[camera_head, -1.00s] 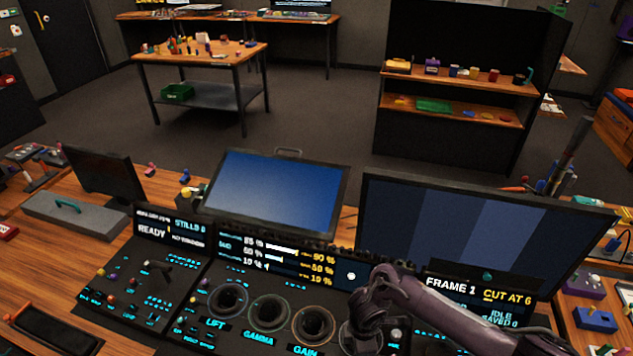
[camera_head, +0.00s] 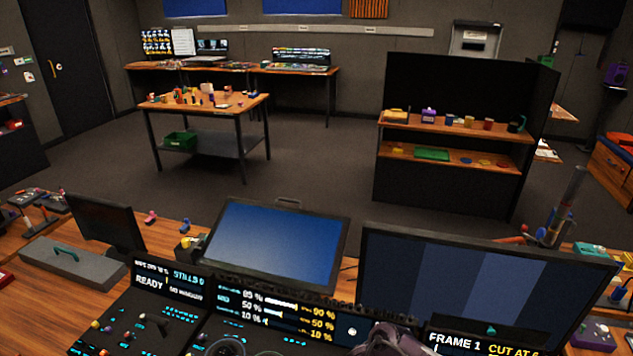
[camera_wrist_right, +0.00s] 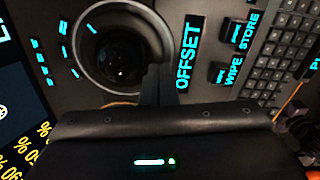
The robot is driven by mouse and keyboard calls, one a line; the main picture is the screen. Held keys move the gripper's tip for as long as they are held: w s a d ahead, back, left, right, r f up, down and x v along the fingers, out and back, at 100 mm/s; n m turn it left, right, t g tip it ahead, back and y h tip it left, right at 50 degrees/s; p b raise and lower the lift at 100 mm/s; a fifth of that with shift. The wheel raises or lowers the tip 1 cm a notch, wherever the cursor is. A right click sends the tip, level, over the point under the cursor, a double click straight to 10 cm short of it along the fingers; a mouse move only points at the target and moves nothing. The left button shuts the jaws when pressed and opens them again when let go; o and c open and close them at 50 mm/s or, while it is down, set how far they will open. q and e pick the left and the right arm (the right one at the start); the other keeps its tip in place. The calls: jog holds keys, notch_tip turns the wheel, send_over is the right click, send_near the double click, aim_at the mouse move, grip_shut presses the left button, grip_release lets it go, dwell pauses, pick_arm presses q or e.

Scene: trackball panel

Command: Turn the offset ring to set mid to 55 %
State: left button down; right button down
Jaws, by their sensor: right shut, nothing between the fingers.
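In the right wrist view, the offset ring (camera_wrist_right: 120,50) is a dark round ring around a shiny black ball, with cyan marks beside it. The cyan OFFSET label (camera_wrist_right: 187,52) is right of it. My right gripper (camera_wrist_right: 158,78) is shut and empty. Its fingertips are at the ring's lower right edge; I cannot tell whether they touch. In the head view, the level display (camera_head: 275,308) has rows reading about 85 %, 50 % and 10 % in white, and 90 %, 50 % and 10 % in yellow. My left gripper is out of view.
A blue screen (camera_head: 275,245) and a striped monitor (camera_head: 480,290) stand behind the panel. In the wrist view, WIPE (camera_wrist_right: 228,70) and STORE (camera_wrist_right: 243,32) keys and a keyboard (camera_wrist_right: 285,45) lie right of the label. The lower panel is cut off in the head view.

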jog(key=shift+a+m+p, duration=0.15)
jog(key=shift+m+p, duration=0.3)
jog(key=shift+m, duration=0.05)
jog(key=shift+w+a+f+m, duration=0.1)
jog(key=shift+w+a+m, duration=0.05)
jog(key=shift+m, duration=0.35)
jog(key=shift+w+a+m+p, duration=0.15)
jog(key=shift+a+m+p, duration=0.1)
jog(key=shift+m+p, duration=0.5)
jog(key=shift+w+m, duration=0.1)
jog(key=shift+m, duration=0.15)
